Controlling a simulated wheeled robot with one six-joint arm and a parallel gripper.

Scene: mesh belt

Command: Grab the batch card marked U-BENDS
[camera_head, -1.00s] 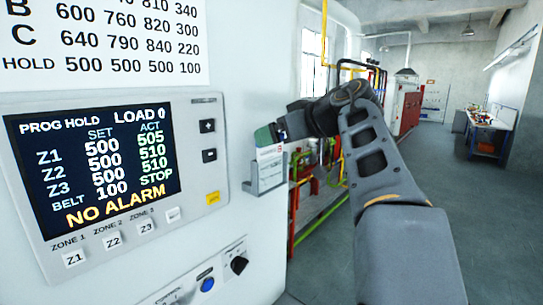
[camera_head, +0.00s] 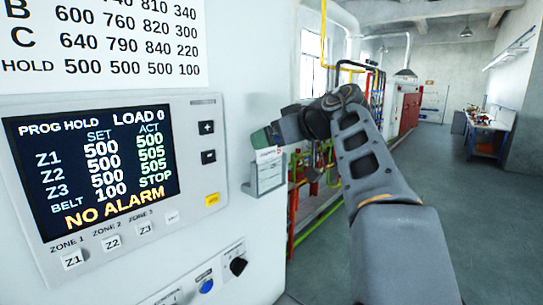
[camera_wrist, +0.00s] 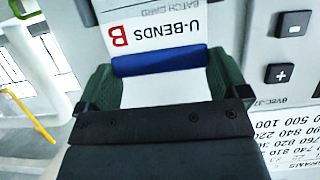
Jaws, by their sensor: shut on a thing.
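The batch card marked U-BENDS (camera_wrist: 160,32) is white, with upside-down print and a red B in the wrist view. A blue bar (camera_wrist: 160,63) runs across it. My gripper (camera_wrist: 160,75) is shut on the card at this bar, with a green finger at each end. In the head view my gripper (camera_head: 264,137) is at the panel's right edge. The card (camera_head: 268,154) shows just below it, at the top of a pale holder (camera_head: 268,180). I cannot tell whether the card's far end is still inside the holder.
The white control panel (camera_head: 225,240) with its screen (camera_head: 95,170) fills the left, close to my gripper. Red, green and yellow pipes (camera_head: 310,200) stand behind. Open floor (camera_head: 460,220) lies at right, with a workbench (camera_head: 482,130) farther back.

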